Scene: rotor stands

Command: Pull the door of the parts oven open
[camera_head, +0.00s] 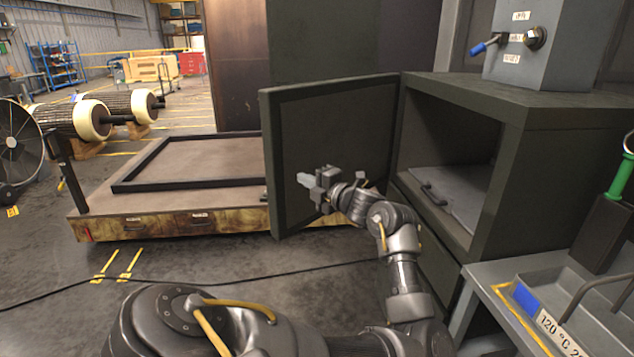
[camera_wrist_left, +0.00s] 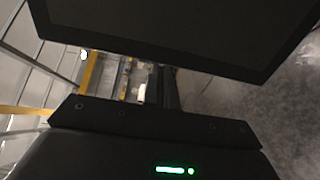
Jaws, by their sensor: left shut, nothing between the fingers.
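The parts oven (camera_head: 490,150) is a dark grey cabinet at the right in the head view. Its door (camera_head: 335,140) stands wide open, swung out to the left, and its inner face shows. My left gripper (camera_head: 305,180) is in front of that inner face, shut and empty, with its fingers pointing left. Whether it touches the door cannot be told. In the left wrist view a large dark panel, likely the door (camera_wrist_left: 180,25), fills the top, and the dark gripper body (camera_wrist_left: 160,140) lies below it. My right gripper is not in view.
Inside the oven lies a grey tray with a handle (camera_head: 440,195). A grey box with a blue-handled switch (camera_head: 540,40) stands on top. A bench with a labelled tray (camera_head: 560,330) is at the lower right. A low wooden platform (camera_head: 190,165) is behind the door. Floor at left is open, crossed by a cable.

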